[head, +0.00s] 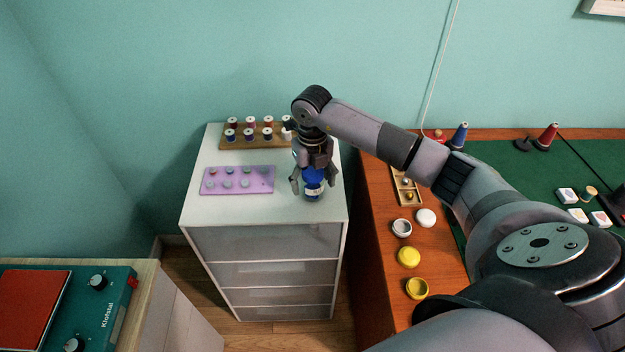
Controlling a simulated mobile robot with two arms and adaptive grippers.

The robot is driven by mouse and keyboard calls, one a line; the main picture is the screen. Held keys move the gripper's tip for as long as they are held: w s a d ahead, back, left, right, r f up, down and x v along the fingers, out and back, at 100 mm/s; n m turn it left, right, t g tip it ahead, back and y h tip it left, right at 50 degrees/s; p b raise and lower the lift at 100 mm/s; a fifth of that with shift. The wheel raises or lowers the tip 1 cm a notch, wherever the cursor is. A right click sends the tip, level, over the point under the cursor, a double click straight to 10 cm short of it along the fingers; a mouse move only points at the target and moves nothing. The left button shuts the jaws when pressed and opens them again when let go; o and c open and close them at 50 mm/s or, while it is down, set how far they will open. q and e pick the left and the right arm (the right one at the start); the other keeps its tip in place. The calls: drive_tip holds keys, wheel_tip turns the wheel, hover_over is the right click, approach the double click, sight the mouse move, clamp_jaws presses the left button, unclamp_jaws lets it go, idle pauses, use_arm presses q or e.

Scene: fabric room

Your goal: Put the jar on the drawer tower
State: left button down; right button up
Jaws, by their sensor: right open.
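The jar (313,186) is blue with a pale label and stands upright on the white top of the drawer tower (265,211), near its right front. My right gripper (314,184) is above and around the jar, pointing down, with its fingers open on either side of it. The upper part of the jar is partly hidden by the gripper. Whether a finger touches the jar cannot be told. My left gripper is not in view.
On the tower, a purple tray (262,188) with small pieces lies left of the jar, and a wooden rack (228,144) of thread spools stands behind. A wooden table (378,240) at right holds lids, cones and small boxes. A green device (112,290) sits lower left.

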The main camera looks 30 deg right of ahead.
drive_tip(key=shift+r, duration=0.1)
wheel_tip(320, 180, up, 12)
drive_tip(key=shift+r+b, duration=0.1)
drive_tip(key=shift+b, duration=0.8)
